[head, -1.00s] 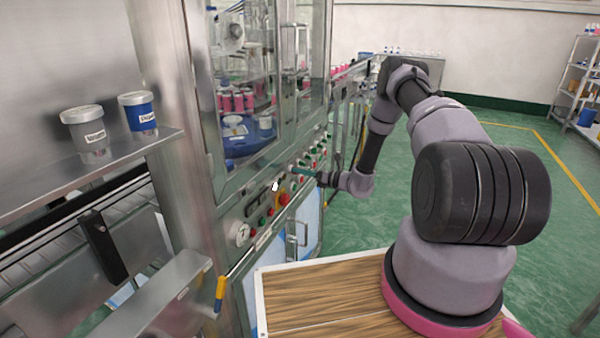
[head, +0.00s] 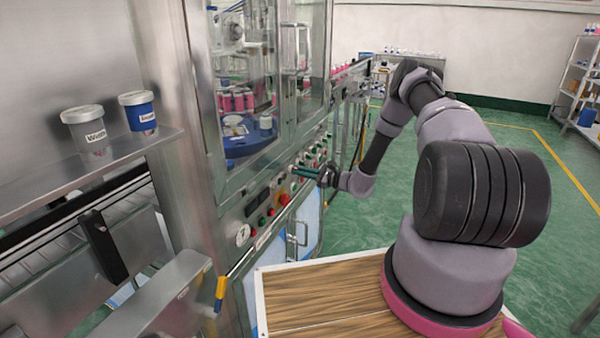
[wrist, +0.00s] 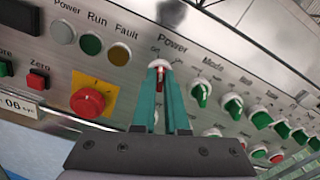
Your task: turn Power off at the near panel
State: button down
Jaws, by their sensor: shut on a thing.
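The Power switch (wrist: 160,75) shows in the wrist view below its "Power" label, as a small red knob in a pale ring. My gripper (wrist: 159,68) has its two teal fingers on either side of this knob, shut on it. The fingers partly hide the knob, and its exact angle is hard to tell. The small position marks above it are too small to read surely. In the head view my gripper (head: 303,172) reaches the near panel (head: 258,212) from the right; the knob there is too small to make out.
A red mushroom button (wrist: 87,103) on a yellow plate lies left of my fingers. Power, Run and Fault lamps (wrist: 90,43) sit above it. Several green knobs, one being the Mode knob (wrist: 201,94), line up to the right. Open green floor (head: 400,215) lies right of the machine.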

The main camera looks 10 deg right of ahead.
jog(key=shift+n, duration=1.1)
jog(key=c, duration=0.9)
grip_release()
jog(key=shift+c, duration=0.2)
jog(key=v, duration=1.1)
